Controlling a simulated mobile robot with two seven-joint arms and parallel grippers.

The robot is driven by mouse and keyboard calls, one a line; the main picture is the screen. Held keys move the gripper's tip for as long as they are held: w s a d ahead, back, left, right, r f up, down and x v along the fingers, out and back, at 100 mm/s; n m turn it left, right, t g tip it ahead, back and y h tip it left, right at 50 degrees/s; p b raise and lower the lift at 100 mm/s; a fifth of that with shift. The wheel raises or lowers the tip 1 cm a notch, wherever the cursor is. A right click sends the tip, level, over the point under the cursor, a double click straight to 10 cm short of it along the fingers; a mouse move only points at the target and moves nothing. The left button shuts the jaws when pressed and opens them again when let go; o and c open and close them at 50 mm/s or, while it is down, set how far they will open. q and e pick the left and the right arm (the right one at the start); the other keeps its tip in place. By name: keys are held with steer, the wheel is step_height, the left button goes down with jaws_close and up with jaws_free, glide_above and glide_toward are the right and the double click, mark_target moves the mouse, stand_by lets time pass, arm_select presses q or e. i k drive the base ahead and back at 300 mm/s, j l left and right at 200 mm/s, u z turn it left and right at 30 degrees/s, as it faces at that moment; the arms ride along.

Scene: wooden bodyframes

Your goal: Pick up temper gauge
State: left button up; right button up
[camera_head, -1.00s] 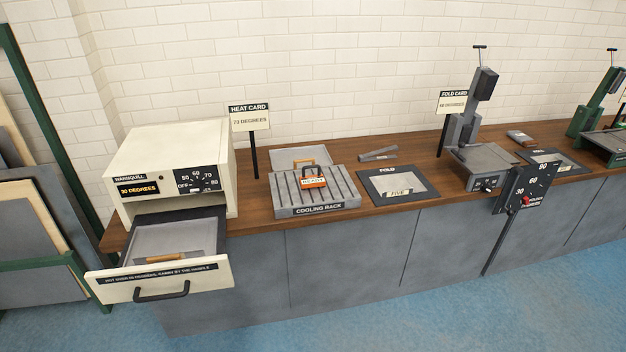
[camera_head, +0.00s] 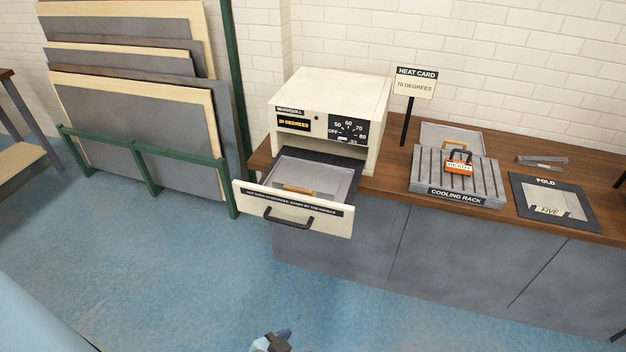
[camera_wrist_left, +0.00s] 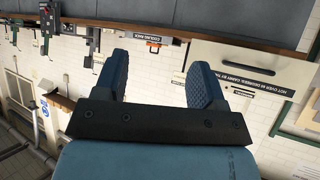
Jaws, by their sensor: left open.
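No object is labelled temper gauge. An orange tag-like block reading READY with a black loop handle (camera_head: 459,165) sits on the grey slatted cooling rack (camera_head: 458,197) and may be it. My left gripper shows in the left wrist view (camera_wrist_left: 160,64), open with nothing between its fingers. The cooling rack's front label (camera_wrist_left: 153,40) appears beyond those fingers. A small dark and blue gripper part (camera_head: 272,342) shows at the bottom edge of the head view, well apart from the counter. My right gripper is not in view.
The white oven (camera_head: 330,100) has its drawer (camera_head: 295,208) pulled out over the floor, holding a wooden-handled tray. A fold mat (camera_head: 556,203) lies right of the rack. Blue floor in front is clear.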

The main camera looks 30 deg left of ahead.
mark_target(451, 164)
steer(key=i+l+u, duration=0.1)
steer(key=i, duration=0.3)
steer(key=i+l, duration=0.2)
steer(key=i, duration=0.15)
steer(key=i+l+u, duration=0.15)
steer(key=i, duration=0.2)
